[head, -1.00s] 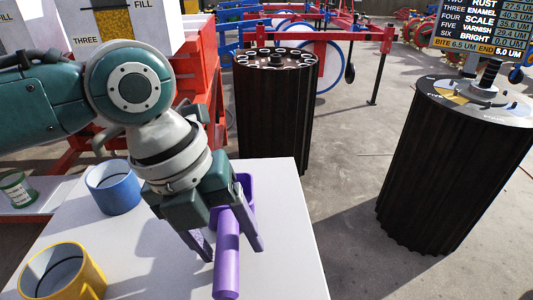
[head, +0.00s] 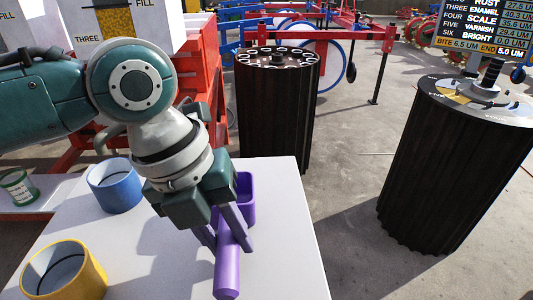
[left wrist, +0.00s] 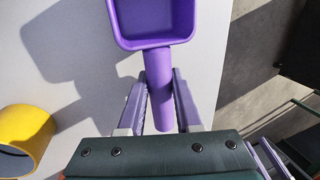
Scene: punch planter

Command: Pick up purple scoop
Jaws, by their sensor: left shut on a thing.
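The purple scoop (head: 228,268) is on the white table (head: 290,235), its handle toward the near edge and its square bowl behind my gripper. My left gripper (head: 228,246) is shut on the scoop's handle, with one finger on each side. In the left wrist view the scoop's bowl (left wrist: 155,22) shows at the top, and the handle runs down between the fingers (left wrist: 160,112). In the head view part of the bowl is hidden by the gripper. I cannot tell whether the scoop still touches the table.
A blue cup (head: 115,187) and a yellow cup (head: 66,272) stand on the table left of the gripper. A dark ribbed drum (head: 275,115) stands beyond the table, and another (head: 445,175) to the right. Red bins (head: 200,80) are behind my arm. The table's right side is clear.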

